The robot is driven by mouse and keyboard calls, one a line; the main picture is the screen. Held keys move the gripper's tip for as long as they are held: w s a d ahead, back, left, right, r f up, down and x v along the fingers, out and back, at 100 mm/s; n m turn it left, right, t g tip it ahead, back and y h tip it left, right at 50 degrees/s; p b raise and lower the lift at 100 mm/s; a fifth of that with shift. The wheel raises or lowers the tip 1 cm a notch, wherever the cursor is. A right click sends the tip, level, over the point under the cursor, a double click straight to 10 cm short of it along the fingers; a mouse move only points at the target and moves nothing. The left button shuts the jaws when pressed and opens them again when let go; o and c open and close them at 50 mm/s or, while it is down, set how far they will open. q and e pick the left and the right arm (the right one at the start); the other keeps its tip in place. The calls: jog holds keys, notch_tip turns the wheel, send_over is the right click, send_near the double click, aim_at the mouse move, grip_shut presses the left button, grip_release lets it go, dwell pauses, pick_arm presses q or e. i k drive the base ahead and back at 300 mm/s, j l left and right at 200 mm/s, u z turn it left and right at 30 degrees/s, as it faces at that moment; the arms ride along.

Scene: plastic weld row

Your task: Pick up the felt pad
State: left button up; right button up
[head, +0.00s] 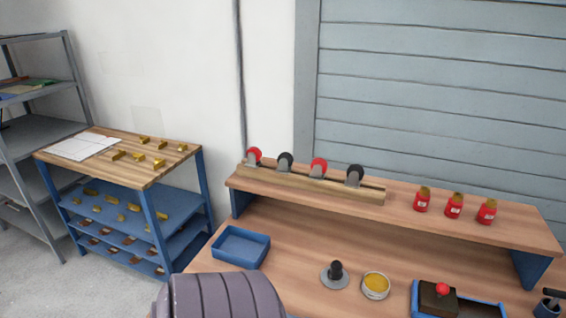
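I cannot single out the felt pad for certain. A dark brown block with a red knob (438,297) sits in a blue tray (487,308) at the bottom right of the workbench, cut by the lower edge of the picture. I cannot tell whether it is felt. A grey disc with a black knob (334,275) and a round tin with yellow contents (376,286) stand to its left on the bench. Neither of my grippers shows in the head view.
The wooden workbench (300,240) has a raised shelf with red and black wheels (318,168) and red jars (454,206). An empty blue tray (241,247) lies at its left. A grey ribbed shape (225,297) covers the bottom edge. A blue cart (165,170) stands left.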

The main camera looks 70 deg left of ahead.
aim_at(335, 274)
jog(key=u, duration=1.75)
